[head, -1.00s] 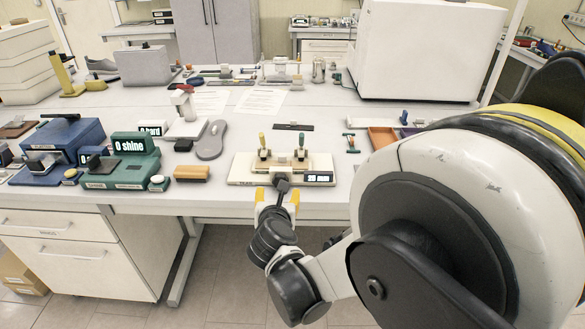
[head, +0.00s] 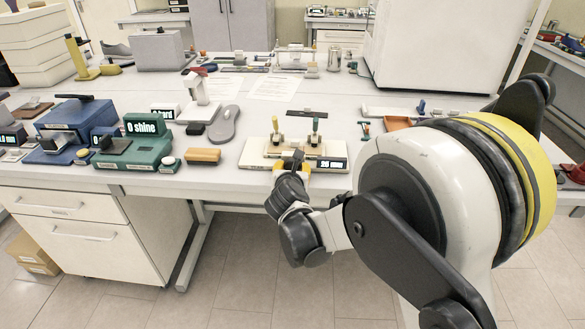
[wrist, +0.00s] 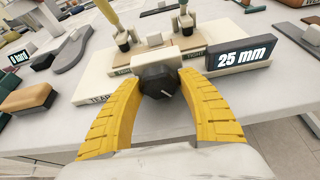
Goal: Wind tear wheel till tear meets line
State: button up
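The tear tester (head: 251,155) is a white base at the table's front edge. Two upright clamps stand on it, one with a yellow handle (head: 276,129) and one with a green handle (head: 316,125). Its display (wrist: 242,54) reads 25 mm in the wrist view. The tear wheel (wrist: 161,82) is a dark faceted knob with a pale pointer mark, at the base's front. The yellow fingers of my gripper (wrist: 163,77) close on the wheel from both sides. A beige strip lies behind the wheel, but I cannot make out a tear or line.
A green device (head: 127,153) showing "0 shine", a tan block (head: 203,155) and a grey insole (head: 224,125) lie left of the tester. A blue device (head: 75,118) stands further left. An orange tray (head: 398,124) is to the right.

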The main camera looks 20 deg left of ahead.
jog(key=c, duration=0.5)
jog(key=shift+d+m+y, duration=0.1)
jog(key=shift+m+y, duration=0.2)
jog(key=shift+m, duration=0.2)
jog(key=shift+c, duration=0.2)
jog(key=shift+m+y+b, duration=0.3)
jog(key=shift+m+y, duration=0.1)
jog(key=shift+m, duration=0.1)
jog(key=o, duration=1.2)
jog(key=v, duration=1.2)
jog(key=shift+w+r, duration=0.1)
jog(key=shift+r, duration=0.1)
